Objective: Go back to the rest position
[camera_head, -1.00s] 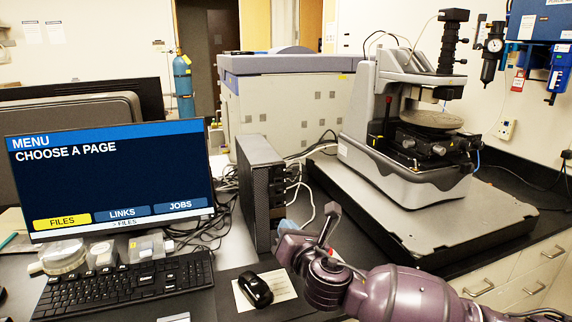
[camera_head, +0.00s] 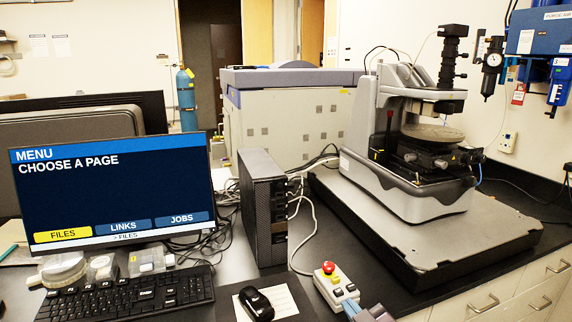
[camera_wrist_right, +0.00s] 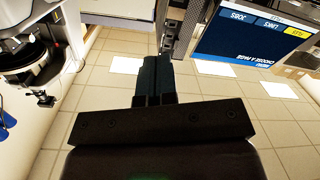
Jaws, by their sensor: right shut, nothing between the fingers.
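My right gripper (camera_head: 354,309) shows only in part at the bottom edge of the head view, just below the button box. In the right wrist view its two dark fingers (camera_wrist_right: 153,80) lie together, with nothing between them. The rest of the right arm is out of the head view. My left gripper is in neither view.
A button box (camera_head: 336,286) with a red knob stands near the desk's front edge. The black mouse (camera_head: 257,303), keyboard (camera_head: 120,296), monitor (camera_head: 110,190) and computer tower (camera_head: 263,205) are left of it. The profiler (camera_head: 400,150) stands on a slab (camera_head: 440,246) at right.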

